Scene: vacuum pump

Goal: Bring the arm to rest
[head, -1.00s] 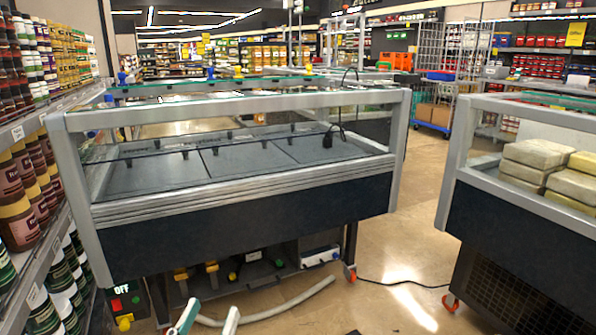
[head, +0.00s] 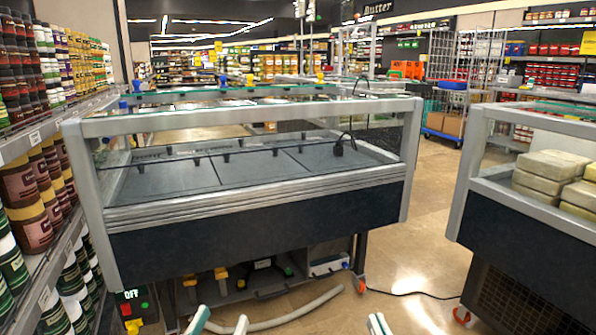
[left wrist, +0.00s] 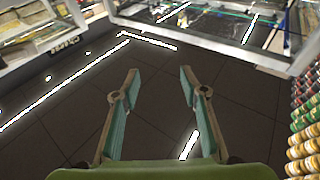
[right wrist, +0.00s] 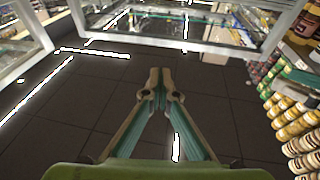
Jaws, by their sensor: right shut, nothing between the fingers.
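My left gripper (head: 220,322) shows at the bottom edge of the head view, in front of the glass-fronted display case (head: 260,222). In the left wrist view my left gripper (left wrist: 160,78) is open, with its two fingers apart and only dark floor tiles between them. My right gripper (head: 378,323) shows at the bottom edge of the head view, to the right of the left one. In the right wrist view my right gripper (right wrist: 160,75) is shut, its tips together and nothing held.
A pale hose (head: 300,314) lies on the floor below the case, near a control box (head: 131,304) marked OFF. Shelves of jars (head: 40,185) line the left. A second case (head: 530,245) with pale blocks stands at the right. Floor between the cases is clear, except for a black cable.

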